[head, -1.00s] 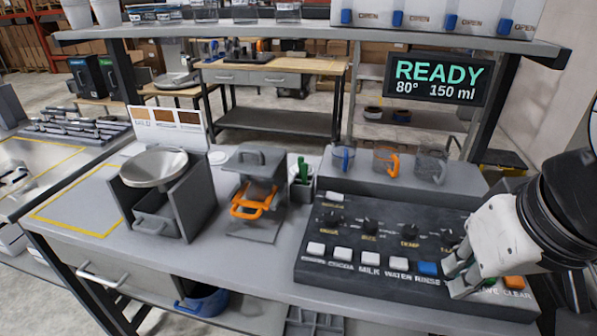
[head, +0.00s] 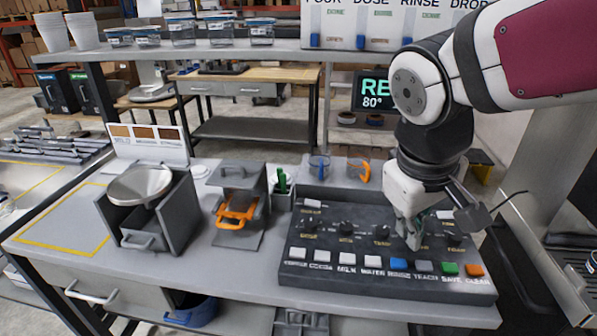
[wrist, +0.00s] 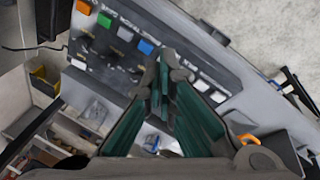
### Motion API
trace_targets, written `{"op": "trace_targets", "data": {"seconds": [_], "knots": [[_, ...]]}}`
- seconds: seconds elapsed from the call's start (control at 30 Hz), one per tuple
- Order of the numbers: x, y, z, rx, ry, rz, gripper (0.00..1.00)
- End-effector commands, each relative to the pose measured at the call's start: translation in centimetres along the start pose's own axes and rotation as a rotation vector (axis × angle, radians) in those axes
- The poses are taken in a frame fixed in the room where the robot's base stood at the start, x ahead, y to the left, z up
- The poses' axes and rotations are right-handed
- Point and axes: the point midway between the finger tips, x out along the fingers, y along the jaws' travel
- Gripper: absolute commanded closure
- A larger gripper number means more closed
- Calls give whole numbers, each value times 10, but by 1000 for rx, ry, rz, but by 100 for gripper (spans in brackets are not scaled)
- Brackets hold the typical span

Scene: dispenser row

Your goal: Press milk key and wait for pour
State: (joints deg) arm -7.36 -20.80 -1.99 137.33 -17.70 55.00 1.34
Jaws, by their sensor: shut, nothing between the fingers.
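The milk key (head: 346,258) is the third white key from the left in the front row of the dark key panel (head: 400,292). My gripper (head: 413,243) is shut and empty, low over the panel, behind the blue rinse key (head: 398,263) and the grey teach key (head: 424,267). It is right of the milk key and apart from it. In the wrist view the shut fingertips (wrist: 163,75) cover part of the key row, and I cannot surely pick out the milk key there. The display (head: 374,92) is partly hidden by my arm; "RE" and "80°" show.
Blue-handled (head: 319,165) and orange-handled (head: 358,170) cups stand behind the panel. Knobs (head: 346,229) rise behind the front keys. Left are a machine with an orange handle (head: 237,211) and a metal bowl (head: 139,185) on a stand. An upper shelf (head: 210,53) spans the back.

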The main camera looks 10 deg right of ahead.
Motion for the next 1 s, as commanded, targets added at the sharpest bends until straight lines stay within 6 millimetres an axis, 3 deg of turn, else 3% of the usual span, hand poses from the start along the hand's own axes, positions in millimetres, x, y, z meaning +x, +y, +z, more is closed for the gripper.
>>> {"op": "trace_targets", "data": {"seconds": [0.3,0.6,0.8,1.0], "knots": [[18,14,-53,-341,-161,201,100],[58,-4,-96,-682,-258,380,100],[81,-21,-111,-837,-285,452,100],[90,-26,-117,-887,-290,477,100]]}}
